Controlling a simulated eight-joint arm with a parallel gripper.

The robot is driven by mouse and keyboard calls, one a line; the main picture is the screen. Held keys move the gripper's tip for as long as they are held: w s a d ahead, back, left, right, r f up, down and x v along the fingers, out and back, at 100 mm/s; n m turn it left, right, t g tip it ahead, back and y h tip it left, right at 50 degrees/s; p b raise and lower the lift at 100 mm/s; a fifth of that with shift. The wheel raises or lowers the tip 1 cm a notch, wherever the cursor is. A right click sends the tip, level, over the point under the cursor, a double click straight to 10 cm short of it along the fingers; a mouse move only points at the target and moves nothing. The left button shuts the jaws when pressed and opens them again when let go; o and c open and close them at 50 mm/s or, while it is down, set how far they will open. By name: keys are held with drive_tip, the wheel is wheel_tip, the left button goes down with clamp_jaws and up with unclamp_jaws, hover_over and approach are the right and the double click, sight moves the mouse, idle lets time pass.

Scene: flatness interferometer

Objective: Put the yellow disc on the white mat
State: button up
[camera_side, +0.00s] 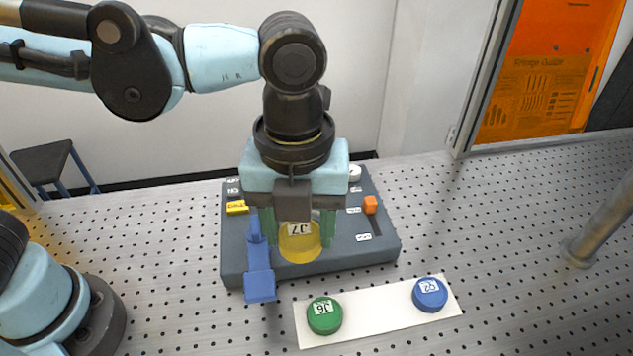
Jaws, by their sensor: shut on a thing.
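The yellow disc (300,248) carries a white label that reads 37, upside down in the picture. My gripper (298,228) points down and is shut on the yellow disc, with one green finger on each side of it. The disc is at the front part of the grey instrument box; I cannot tell whether it touches the box. The white mat (375,318) lies on the table in front of the box. A green disc (324,315) sits on its left part and a blue disc (430,294) on its right part, with bare mat between them.
The grey instrument box (385,245) has a blue lever (259,275) at its front left, a yellow block (237,208), an orange knob (370,204) and a white knob (354,173). A metal post (600,225) stands at right. The perforated table is clear around the mat.

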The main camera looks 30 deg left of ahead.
drive_tip(key=s+d+f, duration=0.3)
drive_tip(key=s+d, duration=0.3)
drive_tip(key=d, duration=0.6)
hover_over(378, 309)
drive_tip(key=shift+n, duration=0.3)
wheel_tip(378, 309, down, 7)
drive_tip(key=shift+s+f, duration=0.1)
drive_tip(key=shift+s, duration=0.05)
drive_tip(key=shift+w+f, duration=0.2)
drive_tip(key=shift+f, duration=1.9)
drive_tip(key=shift+f, duration=0.15)
drive_tip(key=o, duration=1.1)
drive_tip(key=shift+c, duration=0.2)
